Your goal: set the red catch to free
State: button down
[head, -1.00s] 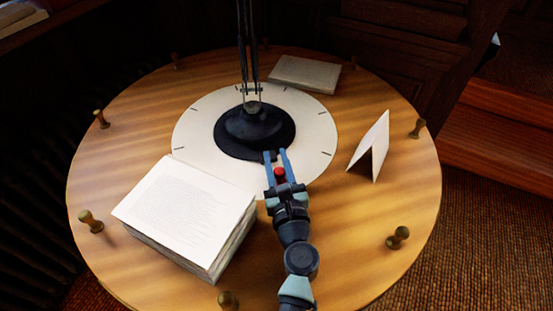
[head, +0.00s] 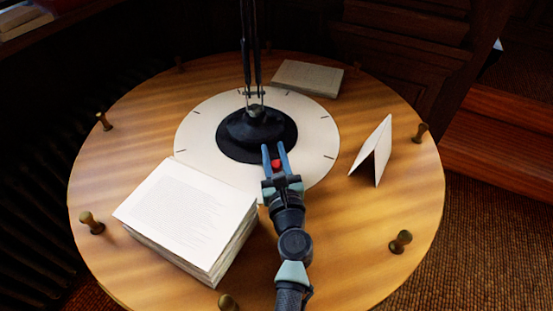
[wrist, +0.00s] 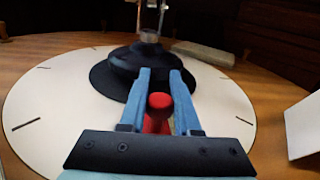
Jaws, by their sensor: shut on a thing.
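The red catch (head: 276,163) is a small red knob at the near edge of the pale round dial plate (head: 200,135), just in front of the black lamp base (head: 257,130). My gripper (head: 273,147) is shut on it, one blue finger on each side. In the wrist view the red catch (wrist: 159,103) stands upright between the fingers, and its rounded top shows. Its lower part is partly hidden by my gripper (wrist: 160,74). Dark tick marks run around the plate's rim. I see no label that tells the free setting.
A thick stack of paper (head: 185,215) lies left of my arm. A folded white card (head: 372,155) stands on the right. A book (head: 307,77) lies behind the lamp. Several pegs, one at the right (head: 400,241), ring the round wooden table (head: 340,245).

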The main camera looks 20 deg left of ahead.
jog(key=c, duration=0.6)
grip_release()
jog(key=shift+w+a, duration=0.15)
jog(key=v, duration=1.3)
